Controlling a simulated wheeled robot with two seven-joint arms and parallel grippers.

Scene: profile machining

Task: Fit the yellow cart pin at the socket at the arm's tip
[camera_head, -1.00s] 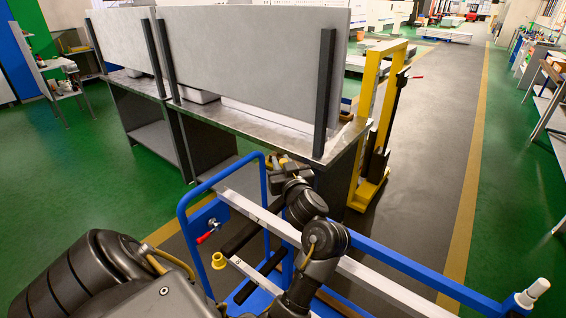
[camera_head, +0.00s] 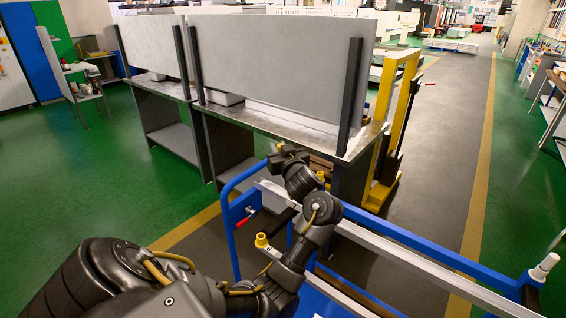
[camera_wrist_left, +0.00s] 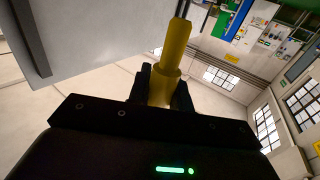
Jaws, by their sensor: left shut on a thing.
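The yellow pin (camera_wrist_left: 174,55) stands between the fingers of my left gripper (camera_wrist_left: 160,88) in the left wrist view, its narrower end pointing away from the gripper. In the head view my left gripper (camera_head: 284,156) is beyond my wrist, over the far side of the blue cart near the workbench. The pin cannot be told clearly there. A yellow flanged fitting (camera_head: 262,240), which looks like the socket, sits on the cart at lower centre. It is nearer the camera than the gripper and apart from it. My right gripper is out of view.
The blue cart frame (camera_head: 402,234) has a white-capped post (camera_head: 544,266) at its right end. A red-handled clamp (camera_head: 244,219) is at its left. A metal workbench (camera_head: 270,122) with grey panels stands behind, beside a yellow lifter (camera_head: 389,130).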

